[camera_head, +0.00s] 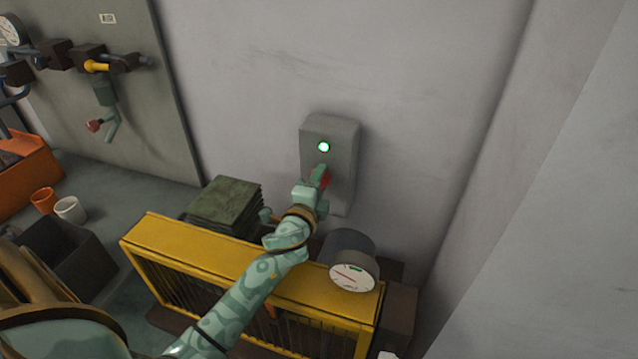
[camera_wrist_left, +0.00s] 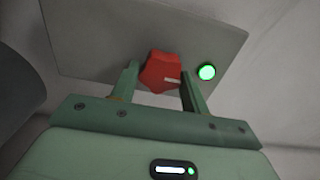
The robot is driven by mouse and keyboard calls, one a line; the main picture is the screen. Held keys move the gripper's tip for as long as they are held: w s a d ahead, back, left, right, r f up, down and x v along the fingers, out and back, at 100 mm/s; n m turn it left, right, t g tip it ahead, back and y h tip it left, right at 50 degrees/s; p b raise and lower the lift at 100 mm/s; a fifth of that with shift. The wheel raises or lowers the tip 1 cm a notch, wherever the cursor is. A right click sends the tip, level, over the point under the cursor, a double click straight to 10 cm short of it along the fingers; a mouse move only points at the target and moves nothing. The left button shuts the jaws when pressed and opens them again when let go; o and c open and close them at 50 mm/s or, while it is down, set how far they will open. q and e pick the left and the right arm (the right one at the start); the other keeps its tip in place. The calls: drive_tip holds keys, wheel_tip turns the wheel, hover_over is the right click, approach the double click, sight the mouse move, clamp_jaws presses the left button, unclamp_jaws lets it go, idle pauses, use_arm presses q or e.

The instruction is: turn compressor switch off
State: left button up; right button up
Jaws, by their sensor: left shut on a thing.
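The compressor switch is a red knob (camera_wrist_left: 160,72) on a grey wall box (camera_head: 343,137). A green lamp (camera_head: 323,147) on the box is lit, and it also shows in the left wrist view (camera_wrist_left: 206,72). My left gripper (camera_head: 322,177) is at the box, just below the lamp. In the left wrist view its two fingers (camera_wrist_left: 158,80) stand on either side of the red knob, shut on it. A white mark shows on the knob's face. In the head view the gripper hides most of the knob. My right gripper is in neither view.
A yellow-framed machine (camera_head: 190,240) with a round gauge (camera_head: 352,277) stands below the box, under my left arm. A green stack (camera_head: 222,203) lies behind it. A panel with pipes and valves (camera_head: 160,110) is at the left. The wall around the box is clear.

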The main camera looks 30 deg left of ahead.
use_arm(q)
drive_tip(key=o, duration=1)
drive_tip(key=b+v, duration=0.1)
drive_tip(key=v, duration=1.5)
drive_tip(key=shift+s+f, duration=0.1)
drive_tip(key=shift+s, duration=0.15)
